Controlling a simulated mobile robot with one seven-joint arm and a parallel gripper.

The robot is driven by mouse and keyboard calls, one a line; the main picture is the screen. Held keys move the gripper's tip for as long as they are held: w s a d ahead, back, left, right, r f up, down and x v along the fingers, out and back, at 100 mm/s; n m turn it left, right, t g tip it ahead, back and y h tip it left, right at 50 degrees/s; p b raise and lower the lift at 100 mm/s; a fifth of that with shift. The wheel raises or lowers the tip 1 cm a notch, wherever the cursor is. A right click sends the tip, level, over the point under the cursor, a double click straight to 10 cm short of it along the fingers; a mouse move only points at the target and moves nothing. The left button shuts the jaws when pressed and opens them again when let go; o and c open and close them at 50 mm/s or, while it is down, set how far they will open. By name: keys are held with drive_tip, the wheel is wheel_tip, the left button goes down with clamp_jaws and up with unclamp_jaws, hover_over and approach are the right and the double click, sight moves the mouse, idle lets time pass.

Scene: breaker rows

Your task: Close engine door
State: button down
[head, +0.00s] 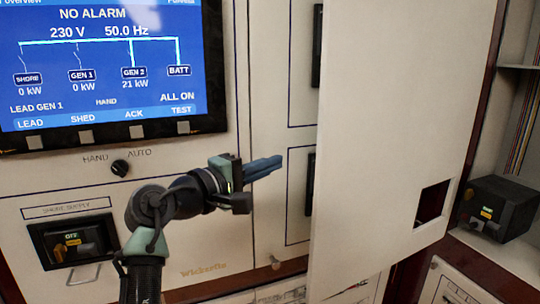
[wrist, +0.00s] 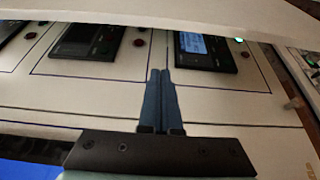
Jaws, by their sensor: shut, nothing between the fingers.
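A large pale door panel (head: 400,130) stands swung open on the right of the head view, with a square cutout near its lower right corner. I take it to be the engine door; no label shows on it. A pale band (wrist: 200,12) across the top of the wrist view looks like the same panel. My gripper (head: 280,161) is shut and empty, its blue fingers together, pointing right towards the door's left edge. A gap shows between fingertips and door in the head view. The shut fingers (wrist: 160,74) also show in the wrist view, in front of the cabinet face.
A large blue screen (head: 100,60) is at the upper left, above a shore supply switch (head: 75,240). Small controller units (wrist: 207,50) sit in the cabinet face. A dark box (head: 498,208) stands on a shelf right of the door.

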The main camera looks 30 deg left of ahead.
drive_tip(key=w+d+p, duration=0.3)
drive_tip(key=w+d, duration=0.2)
drive_tip(key=shift+w, duration=0.2)
idle(0.5)
drive_tip(key=shift+d, duration=0.15)
